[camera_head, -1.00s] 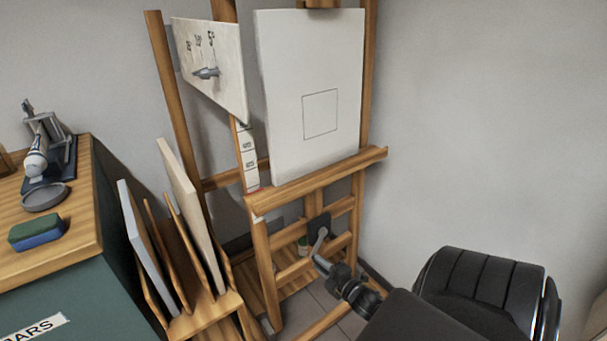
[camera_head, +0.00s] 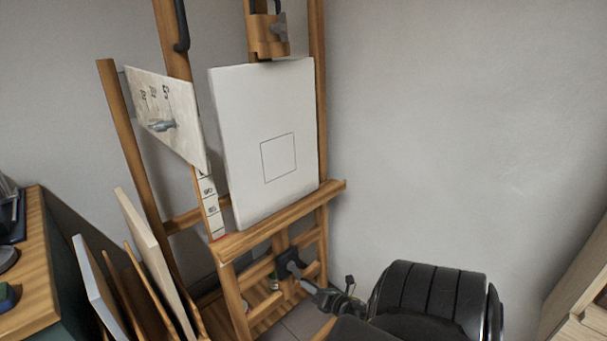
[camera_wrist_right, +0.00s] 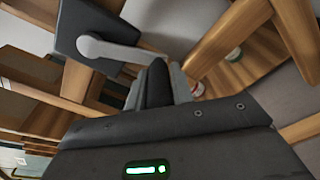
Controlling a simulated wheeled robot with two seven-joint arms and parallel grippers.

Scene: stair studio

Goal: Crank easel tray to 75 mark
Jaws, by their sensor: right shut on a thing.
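The wooden easel tray (camera_head: 290,215) is a ledge across the easel, with a white canvas (camera_head: 240,110) bearing a drawn square on it. A numbered scale strip (camera_head: 209,196) runs beside the canvas's left edge, with a red mark (camera_head: 218,237) at tray level; its numbers are too small to read surely. The grey crank (camera_head: 291,266) sits on a dark block below the tray, and its arm shows in the right wrist view (camera_wrist_right: 105,48). My right gripper (camera_head: 308,286) is shut on the crank's handle end; its fingers (camera_wrist_right: 160,82) hide the grip. My left gripper is not in view.
A pale board with markings and a small grey lever (camera_head: 162,126) hangs left of the canvas. A rack of upright panels (camera_head: 140,245) stands at lower left, beside a wooden-topped cabinet (camera_head: 38,280). A wooden unit (camera_head: 580,290) is at far right. The wall right of the easel is bare.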

